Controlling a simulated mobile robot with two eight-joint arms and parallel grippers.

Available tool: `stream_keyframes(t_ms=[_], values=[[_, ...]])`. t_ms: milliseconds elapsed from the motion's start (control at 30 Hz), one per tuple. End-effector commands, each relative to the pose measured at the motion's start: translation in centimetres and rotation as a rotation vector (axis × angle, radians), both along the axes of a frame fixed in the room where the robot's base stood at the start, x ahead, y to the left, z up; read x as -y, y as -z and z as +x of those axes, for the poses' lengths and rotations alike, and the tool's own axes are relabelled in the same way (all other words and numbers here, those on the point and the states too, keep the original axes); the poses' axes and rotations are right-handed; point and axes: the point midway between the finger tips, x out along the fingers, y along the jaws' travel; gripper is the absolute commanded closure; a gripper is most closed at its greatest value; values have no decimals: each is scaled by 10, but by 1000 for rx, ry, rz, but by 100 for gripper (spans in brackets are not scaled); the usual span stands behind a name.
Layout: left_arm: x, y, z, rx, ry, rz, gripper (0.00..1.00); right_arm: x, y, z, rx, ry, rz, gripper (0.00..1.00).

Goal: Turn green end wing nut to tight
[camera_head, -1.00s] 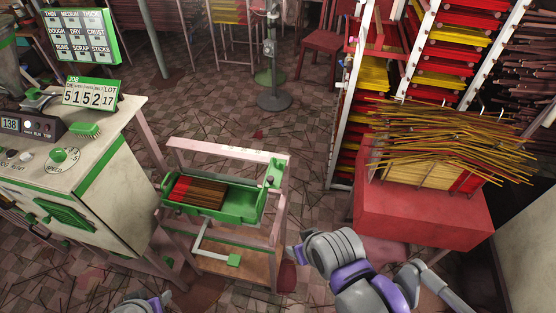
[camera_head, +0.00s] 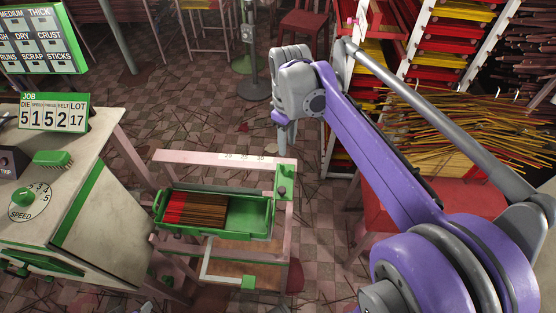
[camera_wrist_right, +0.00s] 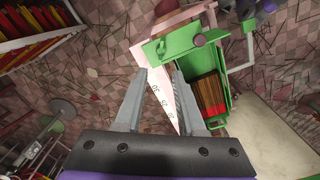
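My right gripper (camera_head: 287,145) points down above the frame's right end. In the wrist view its fingers (camera_wrist_right: 160,72) are apart with nothing gripped; the pale scale strip lies beyond the gap. Only a sliver of my left arm shows at the bottom edge of the head view.
A green tray (camera_head: 250,218) with red-tipped brown sticks (camera_head: 200,210) sits in the pink frame (camera_head: 190,157), which has a numbered scale. A cream machine with a speed dial (camera_head: 30,196) stands left. A red stand with loose sticks (camera_head: 430,130) is behind my right arm.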

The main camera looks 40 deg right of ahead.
Motion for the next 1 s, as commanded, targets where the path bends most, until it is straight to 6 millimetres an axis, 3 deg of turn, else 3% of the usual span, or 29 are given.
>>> stream_keyframes(t_ms=[300, 500, 933, 1000], values=[[0, 7, -2, -3, 0, 0, 50, -1, 60, 0, 1, 1, -1, 61], [0, 9, -2, -4, 0, 0, 50, -1, 88, 0, 2, 1, 0, 61], [0, 10, -2, -4, 0, 0, 50, -1, 99, 0, 3, 2, -1, 61], [0, 10, -2, -4, 0, 0, 50, -1, 99, 0, 3, 2, -1, 72]])
